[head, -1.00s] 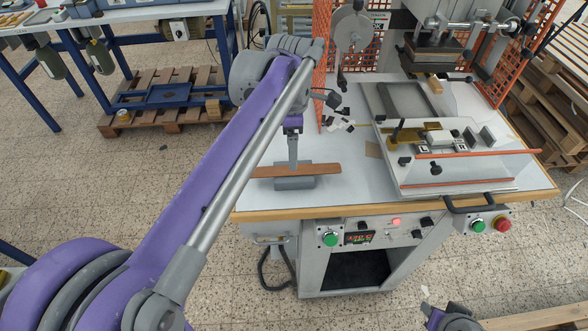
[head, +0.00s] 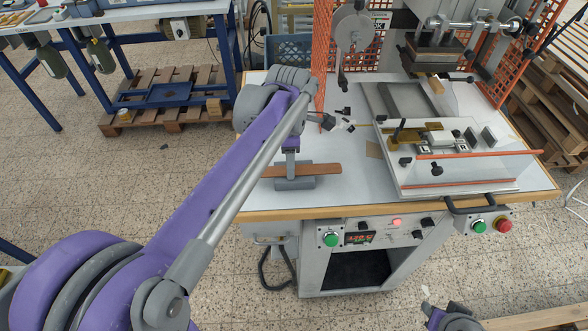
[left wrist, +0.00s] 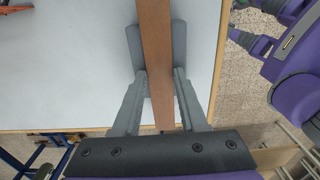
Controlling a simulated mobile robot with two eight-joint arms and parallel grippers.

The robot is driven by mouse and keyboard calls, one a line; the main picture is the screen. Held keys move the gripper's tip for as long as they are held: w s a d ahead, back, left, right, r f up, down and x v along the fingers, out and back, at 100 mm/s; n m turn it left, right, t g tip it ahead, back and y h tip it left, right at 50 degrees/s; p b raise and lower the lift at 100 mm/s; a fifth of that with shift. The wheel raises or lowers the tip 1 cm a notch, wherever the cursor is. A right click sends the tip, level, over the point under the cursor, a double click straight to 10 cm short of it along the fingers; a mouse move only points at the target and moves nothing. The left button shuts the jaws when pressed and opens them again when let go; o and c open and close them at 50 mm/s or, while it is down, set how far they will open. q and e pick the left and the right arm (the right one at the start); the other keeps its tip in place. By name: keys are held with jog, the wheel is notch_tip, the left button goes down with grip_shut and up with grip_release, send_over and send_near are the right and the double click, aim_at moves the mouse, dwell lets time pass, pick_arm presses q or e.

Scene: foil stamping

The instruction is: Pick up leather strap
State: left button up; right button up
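The brown leather strap (head: 322,169) lies across a small grey block (head: 294,184) on the left part of the press table. My left gripper (head: 291,168) points down at the strap over the block. In the left wrist view the strap (left wrist: 156,40) runs between the two fingers of my left gripper (left wrist: 160,78), over the grey block (left wrist: 133,45). The fingers stand apart on either side of the strap; a narrow gap shows by the right finger. My right gripper (left wrist: 250,22) shows at the top right of that view with its fingers apart.
The stamping press (head: 430,55) stands at the back of the table, with its sliding bed and fixture (head: 450,180) to the right of the strap. Orange mesh guards (head: 322,60) flank the press. The white table top (head: 350,198) is bare in front of the block.

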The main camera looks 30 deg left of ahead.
pick_arm(q)
grip_shut()
